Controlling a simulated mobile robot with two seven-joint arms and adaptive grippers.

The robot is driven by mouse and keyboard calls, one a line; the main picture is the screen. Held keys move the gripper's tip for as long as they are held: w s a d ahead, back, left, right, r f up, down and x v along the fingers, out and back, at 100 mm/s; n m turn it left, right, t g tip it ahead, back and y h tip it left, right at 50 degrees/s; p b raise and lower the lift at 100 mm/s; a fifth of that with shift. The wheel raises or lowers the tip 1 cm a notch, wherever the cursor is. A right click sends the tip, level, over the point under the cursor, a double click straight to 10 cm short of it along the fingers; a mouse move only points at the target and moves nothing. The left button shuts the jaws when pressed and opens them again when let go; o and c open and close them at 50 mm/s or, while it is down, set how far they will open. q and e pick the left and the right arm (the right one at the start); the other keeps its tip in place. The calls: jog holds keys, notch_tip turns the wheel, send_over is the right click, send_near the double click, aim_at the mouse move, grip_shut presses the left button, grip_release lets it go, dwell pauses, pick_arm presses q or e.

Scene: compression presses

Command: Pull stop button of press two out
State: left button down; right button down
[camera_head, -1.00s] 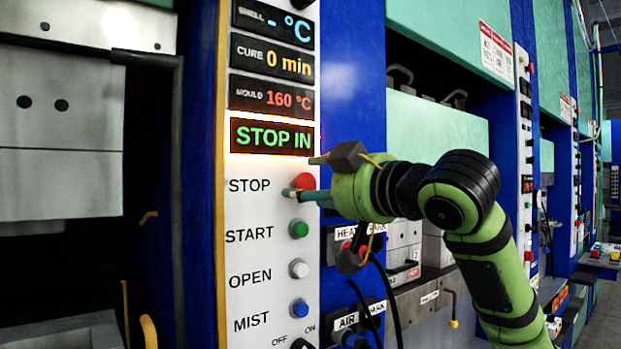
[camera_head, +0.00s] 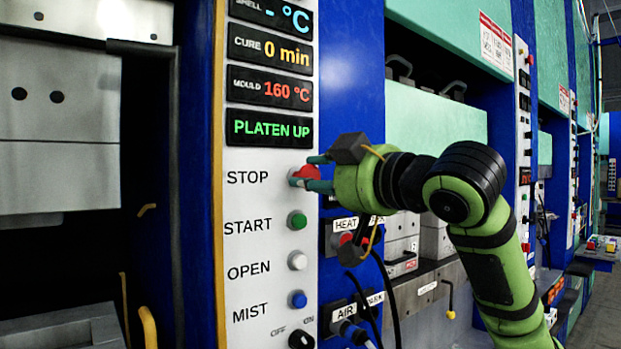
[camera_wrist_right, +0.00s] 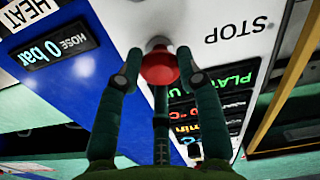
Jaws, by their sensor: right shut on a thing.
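The red stop button (camera_head: 305,173) is on the white control panel (camera_head: 262,205), beside the word STOP. My right gripper (camera_head: 312,171) reaches it from the right, its fingers on either side of the button and shut on it. In the right wrist view the red button (camera_wrist_right: 160,66) sits between the two dark green fingers, with a pale stem between it and the panel. The display (camera_head: 270,128) above reads PLATEN UP in green. My left gripper is in neither current view.
Below the stop button are a green start button (camera_head: 297,221), a white open button (camera_head: 297,260) and a blue mist button (camera_head: 298,299). Hoses and connectors (camera_head: 355,240) are beside the panel. Another press panel (camera_head: 523,140) stands farther right.

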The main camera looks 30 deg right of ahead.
pick_arm(q)
jog(key=shift+w, duration=0.2)
pick_arm(e)
jog(key=shift+f, duration=0.1)
jog(key=c, duration=0.8)
grip_release()
pick_arm(q)
jog(key=shift+w, duration=0.15)
pick_arm(e)
jog(key=shift+s, duration=0.25)
jog(key=s+d, duration=0.1)
jog(key=s, duration=1.1)
